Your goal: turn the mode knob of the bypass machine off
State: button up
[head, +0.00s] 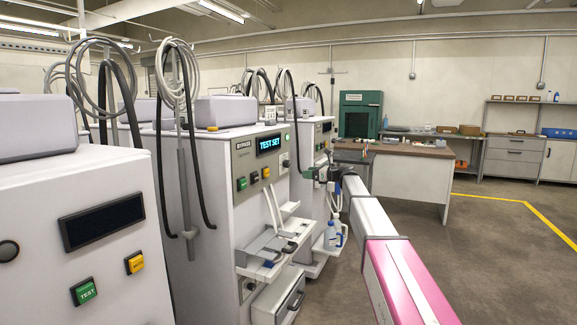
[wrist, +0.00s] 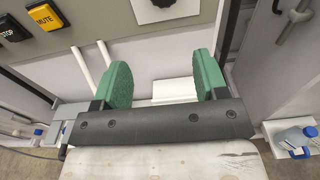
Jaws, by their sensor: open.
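The bypass machine (head: 215,190) is a white cabinet in the middle of the head view, with a lit display (head: 269,145) reading TEST SET. Its dark mode knob (head: 285,162) sits on a pale plate at the right of the panel. In the wrist view the knob (wrist: 163,3) is cut off by the top edge, so its pointer cannot be read. My gripper (wrist: 160,82) is open and empty, its two green pads apart below the knob and not touching it. In the head view my gripper (head: 312,174) is to the right of the knob.
Yellow MUTE (wrist: 46,17) and black STOP (wrist: 13,28) buttons are left of the knob. Floor is clear at right.

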aim_at(289, 163)
jog(key=shift+m+y, duration=0.4)
jog(key=shift+m, duration=0.1)
jog(key=w+a+r, duration=0.1)
jog(key=a, duration=0.2)
jog(key=w+a+r, duration=0.1)
jog(key=w+a, duration=0.1)
jog(key=a, duration=0.2)
jog(key=w+a+r, duration=0.1)
jog(key=w+a, duration=0.1)
jog(key=a, duration=0.1)
jog(key=shift+a, duration=0.2)
jog(key=c, duration=0.9)
